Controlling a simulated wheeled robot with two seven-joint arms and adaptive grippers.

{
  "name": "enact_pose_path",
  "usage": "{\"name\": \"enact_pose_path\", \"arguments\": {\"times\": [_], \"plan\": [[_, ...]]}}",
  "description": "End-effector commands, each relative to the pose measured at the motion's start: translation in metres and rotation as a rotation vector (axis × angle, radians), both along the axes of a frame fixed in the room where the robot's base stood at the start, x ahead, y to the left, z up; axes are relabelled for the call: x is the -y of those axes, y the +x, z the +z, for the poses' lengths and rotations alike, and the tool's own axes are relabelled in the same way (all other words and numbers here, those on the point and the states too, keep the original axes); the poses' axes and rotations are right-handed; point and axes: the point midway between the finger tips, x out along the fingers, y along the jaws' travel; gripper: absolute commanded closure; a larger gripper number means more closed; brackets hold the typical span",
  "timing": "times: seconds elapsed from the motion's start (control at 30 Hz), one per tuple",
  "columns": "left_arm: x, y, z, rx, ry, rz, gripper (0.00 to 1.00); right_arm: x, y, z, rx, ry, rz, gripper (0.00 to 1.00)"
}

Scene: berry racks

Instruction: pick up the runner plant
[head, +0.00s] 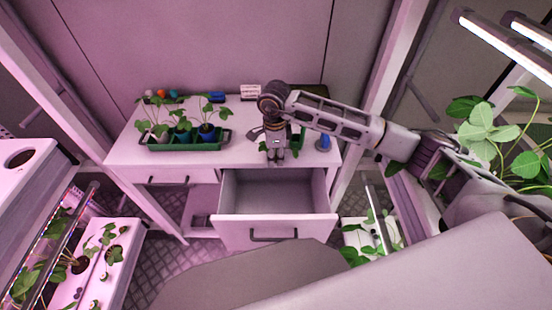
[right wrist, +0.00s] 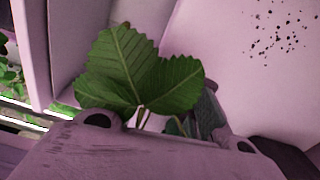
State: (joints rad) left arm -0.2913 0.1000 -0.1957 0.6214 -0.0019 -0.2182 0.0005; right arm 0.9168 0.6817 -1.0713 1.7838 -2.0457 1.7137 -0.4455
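My right gripper (head: 275,157) points down over the desk, behind the open drawer. Small green leaves (head: 294,152) show close beside its fingers, with most of that plant hidden behind the gripper. In the right wrist view a three-part green leaf (right wrist: 140,75) on pale stems rises just beyond the gripper body. The fingertips are hidden there, so I cannot tell whether they grip the plant. I cannot tell for sure that this is the runner plant. My left gripper is not in view.
A green tray (head: 187,146) with several potted plants stands on the desk (head: 130,150) to the left. A blue object (head: 324,142) is right of the gripper. The open drawer (head: 272,190) looks empty. Planted racks (head: 108,275) stand at lower left.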

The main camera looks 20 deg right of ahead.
Motion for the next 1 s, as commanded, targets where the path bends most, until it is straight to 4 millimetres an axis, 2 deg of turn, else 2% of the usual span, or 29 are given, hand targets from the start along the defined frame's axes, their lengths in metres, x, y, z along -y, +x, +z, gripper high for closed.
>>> {"name": "enact_pose_path", "arguments": {"times": [0.03, 0.1, 0.63, 0.77, 1.0], "plan": [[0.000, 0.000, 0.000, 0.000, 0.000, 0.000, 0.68, 0.000, 0.000, 0.000, 0.000, 0.000, 0.000, 0.78], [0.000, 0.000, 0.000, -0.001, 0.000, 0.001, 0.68, 0.000, 0.000, 0.000, 0.000, 0.000, 0.000, 0.86], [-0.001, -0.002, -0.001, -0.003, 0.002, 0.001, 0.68, 0.000, 0.001, 0.006, 0.001, 0.001, -0.001, 0.88], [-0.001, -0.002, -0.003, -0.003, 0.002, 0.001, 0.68, 0.000, 0.001, 0.017, 0.001, 0.000, -0.001, 0.88], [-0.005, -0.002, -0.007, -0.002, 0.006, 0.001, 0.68, 0.000, 0.001, 0.050, 0.003, 0.000, 0.000, 0.88]]}}
